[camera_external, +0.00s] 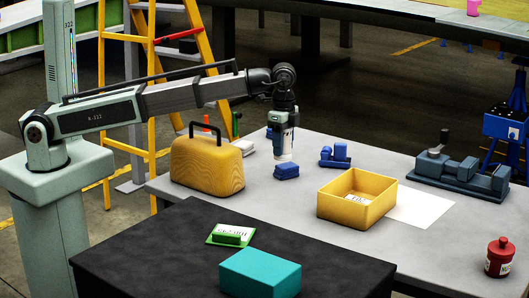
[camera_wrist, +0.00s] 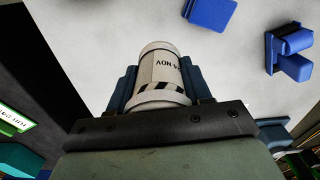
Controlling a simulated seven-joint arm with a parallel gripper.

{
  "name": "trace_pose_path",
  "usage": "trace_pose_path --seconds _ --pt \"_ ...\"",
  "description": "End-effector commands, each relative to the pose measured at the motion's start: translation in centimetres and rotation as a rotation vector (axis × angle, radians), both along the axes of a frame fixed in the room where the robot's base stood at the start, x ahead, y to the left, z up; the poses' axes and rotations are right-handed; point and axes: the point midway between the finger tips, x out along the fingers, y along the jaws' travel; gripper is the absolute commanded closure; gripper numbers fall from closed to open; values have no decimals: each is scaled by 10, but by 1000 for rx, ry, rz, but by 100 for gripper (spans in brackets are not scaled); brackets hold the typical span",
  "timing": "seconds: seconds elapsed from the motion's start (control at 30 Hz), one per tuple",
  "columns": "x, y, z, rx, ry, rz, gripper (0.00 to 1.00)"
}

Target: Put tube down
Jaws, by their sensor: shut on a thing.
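A white tube (camera_wrist: 158,72) with dark lettering and a black-and-white striped band is held between the blue-grey fingers of my gripper (camera_wrist: 162,88) in the wrist view. In the external view the white tube (camera_external: 284,148) hangs upright below my gripper (camera_external: 284,128), over the back part of the grey table (camera_external: 250,215). Its lower end appears just above or behind a small blue block (camera_external: 287,171). I cannot tell whether it touches the block or the table.
A yellow toolbox (camera_external: 208,168) stands left of the tube. A two-part blue piece (camera_external: 335,157) and a yellow open bin (camera_external: 340,213) are to the right. A dark vise (camera_external: 460,175) and red canister (camera_external: 500,258) are farther right. A teal box (camera_external: 260,275) lies on the black table in front.

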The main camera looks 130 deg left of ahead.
Motion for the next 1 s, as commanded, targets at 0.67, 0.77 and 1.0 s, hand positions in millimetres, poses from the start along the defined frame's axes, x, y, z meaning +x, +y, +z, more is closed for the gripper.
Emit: trace_pose_path --seconds 0.67,0.77,1.0 --pt "-130 212 -2 -9 10 312 86" --pt "-146 239 -1 -10 10 333 86" --pt "-159 297 2 -9 7 291 86"
